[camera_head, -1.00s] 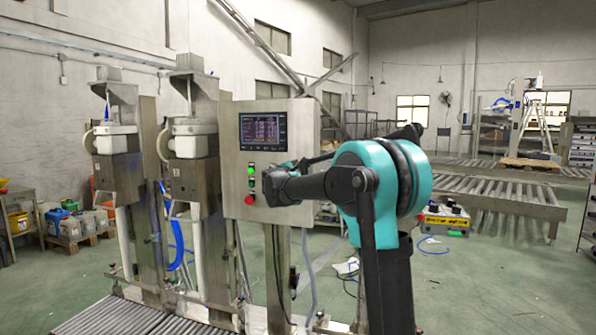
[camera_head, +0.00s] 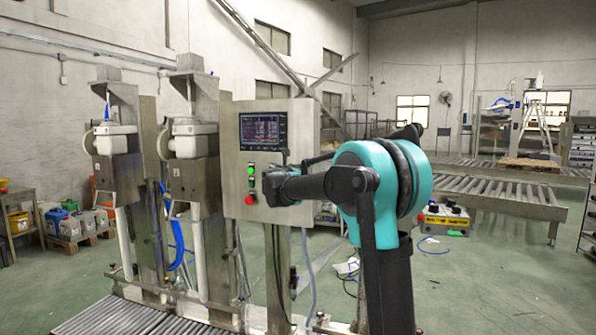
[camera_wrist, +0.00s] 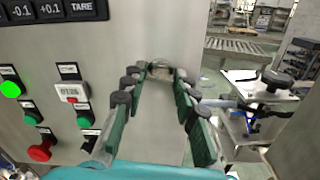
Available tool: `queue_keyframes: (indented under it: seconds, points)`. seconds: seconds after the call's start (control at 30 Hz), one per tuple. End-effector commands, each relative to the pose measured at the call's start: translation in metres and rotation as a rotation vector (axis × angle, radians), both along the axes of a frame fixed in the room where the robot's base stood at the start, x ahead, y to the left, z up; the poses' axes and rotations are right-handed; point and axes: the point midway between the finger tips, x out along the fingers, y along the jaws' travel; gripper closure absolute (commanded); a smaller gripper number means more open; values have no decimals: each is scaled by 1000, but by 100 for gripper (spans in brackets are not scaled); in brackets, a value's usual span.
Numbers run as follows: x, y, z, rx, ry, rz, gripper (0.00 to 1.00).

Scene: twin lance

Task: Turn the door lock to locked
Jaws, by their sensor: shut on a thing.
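The door lock (camera_wrist: 161,68) is a small, rounded metal piece on the right part of the grey control box's front, seen in the wrist view. My gripper (camera_wrist: 159,78) reaches it with both green, black-knuckled fingers, and the fingertips are closed on its two sides. The fingers cover part of the lock, so its turn angle cannot be read. In the head view my gripper (camera_head: 272,187) is in front of the control box (camera_head: 237,190), and my arm hides the lock.
The box carries a display (camera_head: 263,131), a green lit button (camera_wrist: 10,89), other buttons and a red emergency button (camera_wrist: 40,151) left of my fingers. Filling machines (camera_head: 192,150) stand to the left. Open floor and roller conveyors (camera_head: 500,195) lie to the right.

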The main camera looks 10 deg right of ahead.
Motion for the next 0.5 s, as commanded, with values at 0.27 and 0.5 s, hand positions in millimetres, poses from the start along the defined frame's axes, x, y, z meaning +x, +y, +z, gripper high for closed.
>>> queue_keyframes:
  seconds: [0.27,0.5]
  points:
    - [0,0,-1,-137,63,0,100]
    - [0,0,-1,-192,87,0,100]
